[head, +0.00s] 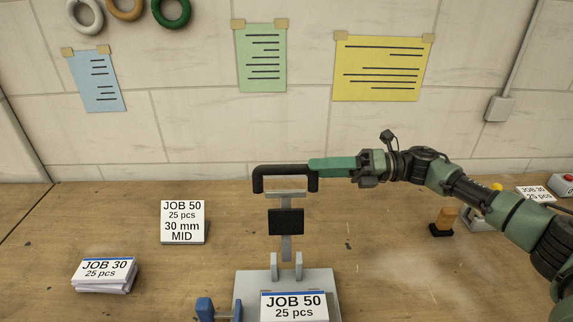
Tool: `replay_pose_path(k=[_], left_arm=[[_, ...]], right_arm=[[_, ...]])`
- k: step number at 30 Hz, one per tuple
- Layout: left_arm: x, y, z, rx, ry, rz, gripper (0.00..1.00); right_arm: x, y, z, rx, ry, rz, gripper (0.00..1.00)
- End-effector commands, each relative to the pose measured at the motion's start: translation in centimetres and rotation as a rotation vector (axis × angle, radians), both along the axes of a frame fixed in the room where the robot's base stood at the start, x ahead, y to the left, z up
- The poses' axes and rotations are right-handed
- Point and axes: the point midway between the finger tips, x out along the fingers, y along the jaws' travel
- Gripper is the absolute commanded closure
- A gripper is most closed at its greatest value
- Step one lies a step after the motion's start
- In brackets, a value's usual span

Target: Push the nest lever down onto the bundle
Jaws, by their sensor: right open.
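The nest lever (286,222) stands up from its grey base, with a black handle (284,170) at the top and a black pad partway down. The bundle marked JOB 50, 25 pcs (294,306) lies at the front of the grey nest base (254,284), cut off by the bottom edge. The raised pad is apart from the bundle. My right gripper (314,164) is open, its green fingers at the top right corner of the handle. Whether they touch it I cannot tell. My left gripper is not in view.
A blue-ended part (204,309) sits beside the base. A wooden-handled tool (444,221) stands at right, below my right arm.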

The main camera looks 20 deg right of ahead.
Motion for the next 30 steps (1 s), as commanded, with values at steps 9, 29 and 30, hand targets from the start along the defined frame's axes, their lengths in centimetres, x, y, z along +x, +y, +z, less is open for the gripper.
replay_pose_path(k=[9,29,30], left_arm=[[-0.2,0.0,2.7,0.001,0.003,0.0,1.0],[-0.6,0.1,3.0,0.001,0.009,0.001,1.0],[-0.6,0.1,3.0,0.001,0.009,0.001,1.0]], right_arm=[[1.5,5.6,0.3,0.0,0.001,0.001,0.57],[1.9,7.1,0.0,-0.001,0.0,-0.001,1.0],[1.9,7.1,0.0,-0.001,0.0,-0.001,1.0]])
